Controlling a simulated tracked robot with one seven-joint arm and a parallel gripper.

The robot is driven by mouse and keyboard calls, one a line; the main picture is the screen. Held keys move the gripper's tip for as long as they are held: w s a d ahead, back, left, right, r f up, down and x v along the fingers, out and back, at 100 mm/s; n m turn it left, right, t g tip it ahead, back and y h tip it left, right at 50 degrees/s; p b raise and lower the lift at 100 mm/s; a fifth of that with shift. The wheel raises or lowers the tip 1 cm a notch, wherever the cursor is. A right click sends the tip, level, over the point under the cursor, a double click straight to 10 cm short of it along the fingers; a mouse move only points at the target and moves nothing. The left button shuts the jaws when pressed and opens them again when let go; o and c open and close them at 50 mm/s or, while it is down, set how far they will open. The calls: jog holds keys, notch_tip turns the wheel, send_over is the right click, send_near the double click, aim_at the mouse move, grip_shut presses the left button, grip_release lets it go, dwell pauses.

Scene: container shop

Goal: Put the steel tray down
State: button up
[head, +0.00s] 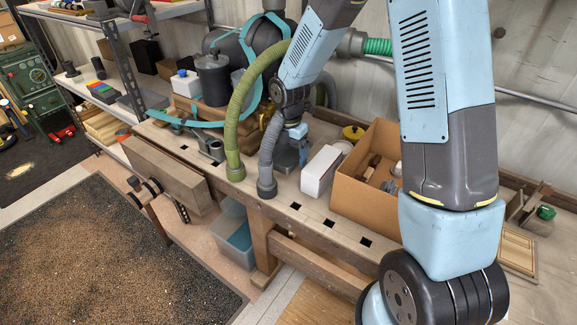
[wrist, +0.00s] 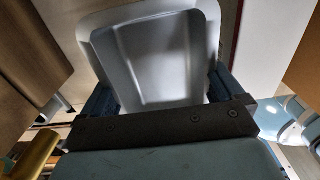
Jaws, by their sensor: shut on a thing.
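The steel tray (wrist: 150,55) is a shallow, smooth grey metal dish with rounded corners. It fills the upper middle of the wrist view. My gripper (wrist: 158,98) is shut on it, with a dark finger on each side of its near end. In the head view my gripper (head: 293,133) points down over the wooden workbench (head: 312,222), between the grey hose and the white box. A grey piece below it there looks like the tray (head: 286,158). I cannot tell whether the tray touches the bench top.
A white box (head: 320,171) and an open cardboard box (head: 358,200) with parts in it stand just right of my gripper. A grey hose (head: 268,165) and a green hose (head: 234,130) stand close on the left.

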aim_at(291, 158)
jog(key=shift+d+f, duration=0.2)
jog(key=shift+f, duration=0.85)
jog(key=shift+w+f, duration=0.1)
jog(key=shift+f, duration=1.6)
jog(key=shift+f, duration=0.15)
jog(key=o, duration=0.9)
jog(key=shift+o, duration=0.2)
